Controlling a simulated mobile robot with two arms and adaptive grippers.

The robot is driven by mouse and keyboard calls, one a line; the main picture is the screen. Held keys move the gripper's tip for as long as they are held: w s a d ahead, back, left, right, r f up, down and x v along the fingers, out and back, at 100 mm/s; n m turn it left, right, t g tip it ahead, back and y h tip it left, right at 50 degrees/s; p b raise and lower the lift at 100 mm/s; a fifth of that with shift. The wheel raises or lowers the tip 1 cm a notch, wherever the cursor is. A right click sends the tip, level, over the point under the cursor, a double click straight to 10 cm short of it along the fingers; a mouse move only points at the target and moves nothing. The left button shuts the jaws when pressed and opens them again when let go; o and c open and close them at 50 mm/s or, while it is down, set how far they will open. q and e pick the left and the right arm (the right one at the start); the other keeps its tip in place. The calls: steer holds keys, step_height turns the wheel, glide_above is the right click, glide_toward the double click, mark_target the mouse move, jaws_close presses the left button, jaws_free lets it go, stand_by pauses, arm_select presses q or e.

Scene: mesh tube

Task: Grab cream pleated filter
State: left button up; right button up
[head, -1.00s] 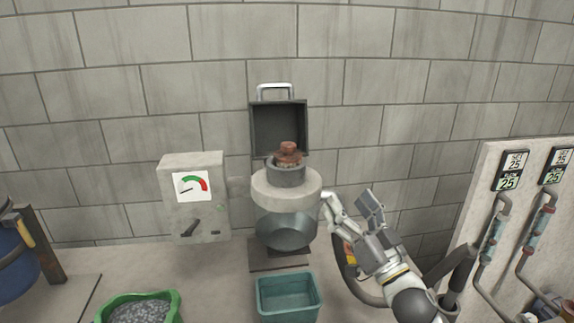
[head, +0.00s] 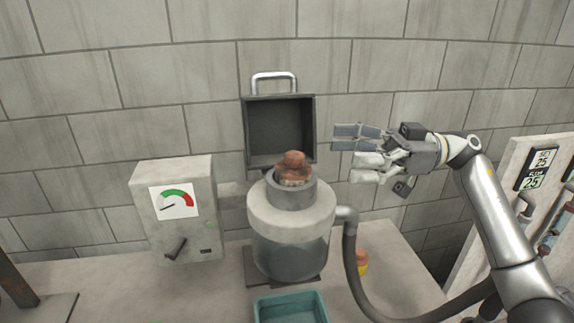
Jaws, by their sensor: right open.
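The filter (head: 293,162) stands upright in the open mouth of the round housing (head: 290,205). Its reddish-brown knobbed top sticks out. A little of a paler, ridged side shows under it, and the rest is hidden inside the housing. My right gripper (head: 344,155) is open and empty, to the right of the filter at about its height in the picture. Its fingers point left, and a clear gap separates them from the filter. My left gripper is not in view.
A square lid (head: 280,130) with a handle stands open behind the housing. A gauge box (head: 180,235) is at left. A grey hose (head: 349,250) runs from the housing's right side. A teal bin (head: 290,308) sits in front.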

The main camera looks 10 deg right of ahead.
mark_target(292, 154)
steer(key=shift+g+h, duration=0.3)
steer(key=shift+h, duration=0.1)
steer(key=a+p, duration=0.1)
steer(key=a, duration=0.3)
steer(key=shift+s+r+p, duration=0.1)
steer(key=shift+s+p, duration=0.05)
steer(key=shift+p, duration=0.25)
steer(key=shift+a, duration=0.55)
steer(key=shift+a+p, duration=0.3)
steer(key=shift+p, duration=0.2)
steer(key=a+p, duration=0.2)
steer(key=a, duration=0.2)
steer(key=shift+f, duration=0.2)
steer(key=shift+a, duration=0.2)
steer(key=shift+d+f, duration=0.15)
steer(key=shift+c, duration=0.5)
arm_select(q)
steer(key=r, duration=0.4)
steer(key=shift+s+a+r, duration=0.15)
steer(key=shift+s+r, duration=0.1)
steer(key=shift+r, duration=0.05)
arm_select(e)
steer(key=c, duration=1)
